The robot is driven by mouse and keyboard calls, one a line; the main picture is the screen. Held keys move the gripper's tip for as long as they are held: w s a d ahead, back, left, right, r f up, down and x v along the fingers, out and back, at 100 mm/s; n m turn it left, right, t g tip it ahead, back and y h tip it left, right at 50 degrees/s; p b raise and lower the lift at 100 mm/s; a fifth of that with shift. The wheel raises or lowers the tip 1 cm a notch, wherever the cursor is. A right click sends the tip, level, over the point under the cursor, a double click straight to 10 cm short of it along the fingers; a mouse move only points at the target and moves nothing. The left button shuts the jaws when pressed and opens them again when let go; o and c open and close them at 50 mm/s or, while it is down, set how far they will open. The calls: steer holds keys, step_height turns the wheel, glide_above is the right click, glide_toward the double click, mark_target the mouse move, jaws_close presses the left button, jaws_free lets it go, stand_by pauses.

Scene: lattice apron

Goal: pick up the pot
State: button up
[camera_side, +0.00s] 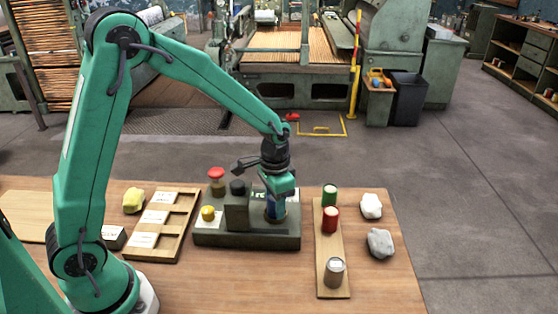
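A small grey metal pot (335,271) stands upright at the near end of a narrow wooden board on the right of the bench. My gripper (277,212) points down over the right part of a dark grey control box, to the left of and beyond the pot, apart from it. A blue object (275,208) shows at my gripper's lower end, in front of a pale label. The fingertips are too small and crowded to show whether they are open or shut on it.
Green (329,195) and red (331,219) spools stand on the wooden board (323,245). White (371,205) and grey (380,242) lumps lie to its right. The control box (215,232) carries a red button (216,174). A compartmented tray (178,230) and yellow lump (133,200) are left.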

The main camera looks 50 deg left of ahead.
steer(key=c, duration=0.4)
steer(key=shift+r, duration=0.5)
step_height(320, 180, up, 3)
steer(key=shift+r, duration=0.15)
steer(key=s+d+r, duration=0.2)
steer(key=d, duration=0.1)
steer(key=s+d+r, duration=0.2)
steer(key=d, duration=0.1)
steer(key=s+d+r, duration=0.2)
steer(key=s+d, duration=0.1)
steer(key=shift+d+r, duration=0.2)
steer(key=shift+r, duration=0.15)
